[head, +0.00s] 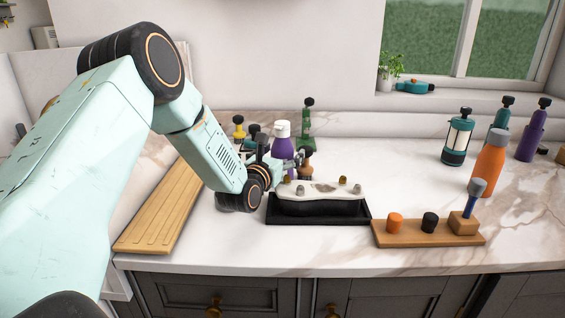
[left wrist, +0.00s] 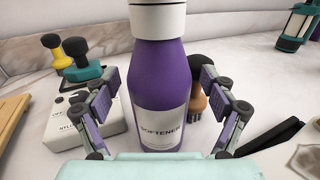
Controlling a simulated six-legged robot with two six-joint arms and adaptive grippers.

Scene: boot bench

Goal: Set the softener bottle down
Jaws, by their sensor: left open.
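The purple softener bottle (head: 282,149) with a white cap stands upright on the marble counter, behind the black tray. In the left wrist view the bottle (left wrist: 159,85) fills the middle, its white label reading SOFTENER. My left gripper (head: 284,162) is open around the bottle. In the left wrist view the gripper (left wrist: 160,103) has one finger on each side, with gaps visible between the fingers and the bottle. The bottle's base is partly hidden by my gripper body. My right gripper is not in view.
A black tray (head: 287,219) with a pale boot sole lies just in front. A white box (left wrist: 88,128) and small brushes stand beside and behind the bottle. A slatted wooden board (head: 162,212) is at left. A wooden holder (head: 409,238) and orange bottle (head: 488,163) stand right.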

